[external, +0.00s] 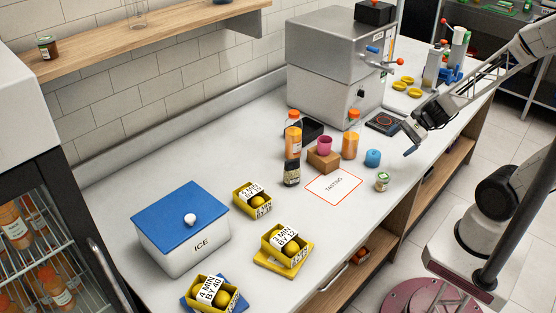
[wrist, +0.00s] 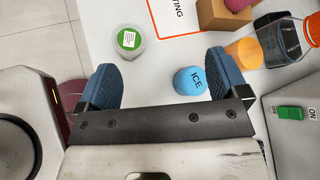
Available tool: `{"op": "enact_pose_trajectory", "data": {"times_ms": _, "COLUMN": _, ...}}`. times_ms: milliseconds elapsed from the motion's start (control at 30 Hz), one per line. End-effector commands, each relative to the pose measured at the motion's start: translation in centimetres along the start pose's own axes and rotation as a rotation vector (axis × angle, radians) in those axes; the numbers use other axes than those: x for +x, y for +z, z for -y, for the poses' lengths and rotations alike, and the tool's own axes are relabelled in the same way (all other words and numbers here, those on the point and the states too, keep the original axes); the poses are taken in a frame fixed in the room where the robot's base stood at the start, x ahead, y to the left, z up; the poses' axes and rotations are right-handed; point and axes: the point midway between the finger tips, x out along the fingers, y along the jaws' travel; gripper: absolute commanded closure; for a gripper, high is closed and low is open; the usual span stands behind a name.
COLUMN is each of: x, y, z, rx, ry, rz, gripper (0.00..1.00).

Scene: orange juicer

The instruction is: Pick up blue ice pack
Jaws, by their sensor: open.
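The blue ice pack (external: 372,158) is a small round blue piece on the white counter, right of the orange bottle. In the wrist view the ice pack (wrist: 190,81) shows the word ICE and lies between the lines of my two fingers, nearer the right one. My gripper (external: 410,139) is above the counter near its front edge, to the right of the ice pack. In the wrist view my gripper (wrist: 163,82) is open with blue padded fingers and nothing held. The height between fingers and ice pack is hard to tell.
A green-lidded jar (external: 382,182) stands close by the ice pack. An orange bottle (external: 350,135), a wooden block (external: 324,160) with a pink cup (external: 323,145), and a dark scale (external: 382,123) are near. The white ice box (external: 183,255) is far left.

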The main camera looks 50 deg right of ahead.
Motion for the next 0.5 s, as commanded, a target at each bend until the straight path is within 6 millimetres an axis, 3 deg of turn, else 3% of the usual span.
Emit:
{"op": "enact_pose_trajectory", "data": {"times_ms": 300, "x": 1.7, "y": -6.9, "z": 1.1, "rx": 0.443, "ry": -0.275, "rz": 0.060, "gripper": 0.08}}
{"op": "enact_pose_trajectory", "data": {"times_ms": 500, "x": 1.9, "y": -10.3, "z": 1.1, "rx": 0.624, "ry": -0.401, "rz": 0.078, "gripper": 0.08}}
